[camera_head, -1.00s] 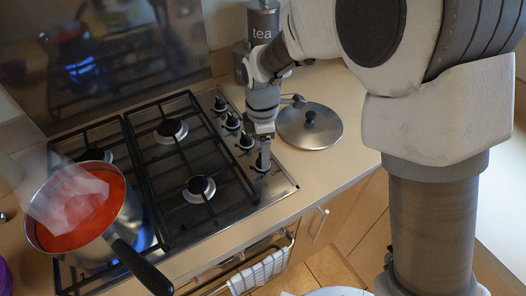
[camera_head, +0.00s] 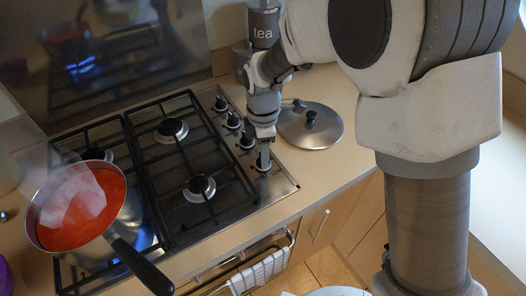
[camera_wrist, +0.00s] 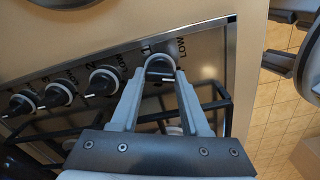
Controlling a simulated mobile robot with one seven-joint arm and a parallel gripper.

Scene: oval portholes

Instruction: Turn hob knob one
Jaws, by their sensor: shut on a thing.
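Hob knob one (camera_wrist: 160,66) is a dark round knob with a pale ring at its base, at the end of the knob row in the wrist view, beside the "1" and "LOW" markings. In the head view this knob (camera_head: 263,166) is the nearest one, at the hob's front right corner. My gripper (camera_wrist: 159,76) is shut on it, one finger on each side. In the head view my gripper (camera_head: 264,150) points down onto the knob and hides part of it. The steel hob (camera_head: 281,186) has black pan supports.
The other knobs (camera_head: 233,121) run back along the hob's right edge. A steaming pan of red sauce (camera_head: 123,228) stands at the left over a blue flame, its handle pointing forward. A lid (camera_head: 322,133) lies right of my gripper. A tea canister (camera_head: 264,24) stands behind.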

